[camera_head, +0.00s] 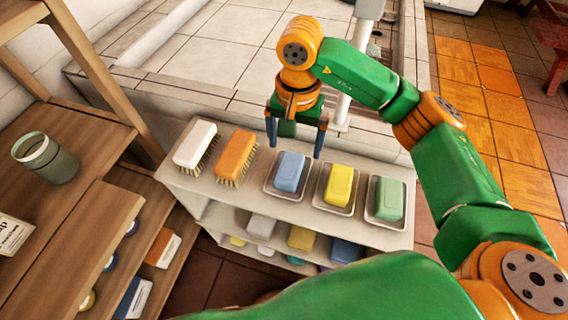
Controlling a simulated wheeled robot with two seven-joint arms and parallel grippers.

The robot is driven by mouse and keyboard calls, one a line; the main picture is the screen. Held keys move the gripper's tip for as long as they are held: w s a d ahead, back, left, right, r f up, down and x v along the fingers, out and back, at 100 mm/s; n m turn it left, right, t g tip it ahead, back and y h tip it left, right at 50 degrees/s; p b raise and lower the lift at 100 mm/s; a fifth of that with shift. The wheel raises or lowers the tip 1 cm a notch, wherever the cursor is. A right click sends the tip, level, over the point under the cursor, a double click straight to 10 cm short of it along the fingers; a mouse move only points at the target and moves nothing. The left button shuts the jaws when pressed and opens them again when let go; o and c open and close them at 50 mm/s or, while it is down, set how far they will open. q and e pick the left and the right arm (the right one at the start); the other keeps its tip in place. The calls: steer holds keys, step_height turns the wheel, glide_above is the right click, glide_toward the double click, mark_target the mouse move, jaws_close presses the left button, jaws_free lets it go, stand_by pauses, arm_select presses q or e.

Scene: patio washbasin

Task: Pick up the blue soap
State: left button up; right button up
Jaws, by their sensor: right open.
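The blue soap (290,171) lies in a small pale dish (273,192) on the top of a white shelf unit (200,181). My right gripper (294,147) points down just behind and above the blue soap, with its two dark fingers spread apart and nothing between them. The fingertips look near the far edge of the soap; I cannot tell their exact height. My left gripper is not in this view.
A yellow soap (338,185) and a green soap (390,199) sit in dishes to the right. A white brush (195,144) and an orange brush (236,157) lie to the left. A wooden shelf (90,145) with a jar (45,157) stands further left.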

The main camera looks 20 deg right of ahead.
mark_target(289, 168)
steer(key=shift+s+f, duration=0.2)
steer(key=shift+f, duration=0.2)
steer(key=f+p, duration=0.1)
steer(key=f, duration=0.1)
steer(key=a+f+p, duration=0.1)
steer(key=f, duration=0.2)
steer(key=shift+s+a+f, duration=0.15)
steer(key=shift+s+f, duration=0.05)
steer(key=shift+f, duration=0.45)
jaws_close()
steer(key=shift+w+r, duration=0.1)
steer(key=shift+r, duration=0.45)
steer(key=s+a+r+b, duration=0.1)
steer(key=s+a+r, duration=0.1)
steer(key=s+r, duration=1)
steer(key=shift+s+a, duration=0.4)
steer(key=shift+s, duration=0.55)
